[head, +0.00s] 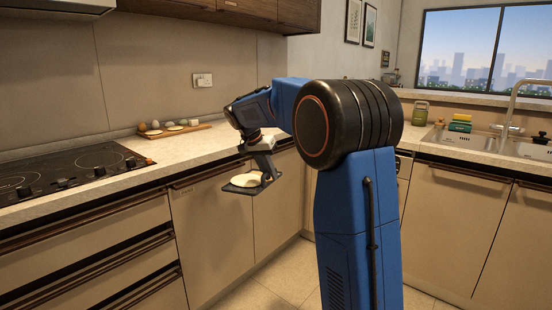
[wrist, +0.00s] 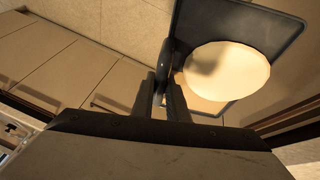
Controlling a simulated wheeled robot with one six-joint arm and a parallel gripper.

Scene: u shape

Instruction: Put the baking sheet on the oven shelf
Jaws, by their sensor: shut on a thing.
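The baking sheet (head: 230,187) is a small dark flat tray with a pale round piece (head: 242,181), like dough, on it. My gripper (head: 267,172) points down and is shut on the sheet's edge, holding it in the air in front of the lower cabinets, below counter height. In the wrist view the dark sheet (wrist: 190,32) fills the upper right, with the pale round piece (wrist: 226,70) on it. The gripper's fingers (wrist: 162,92) close at its left edge. No oven shelf can be made out; my arm hides part of the cabinets.
A black cooktop (head: 75,170) is on the left counter, near a wooden board (head: 175,130) with eggs. A sink (head: 480,140) and a green canister (head: 420,112) are on the right counter. Closed cabinets (head: 210,225) stand behind the sheet. Some tiled floor (head: 285,275) is clear.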

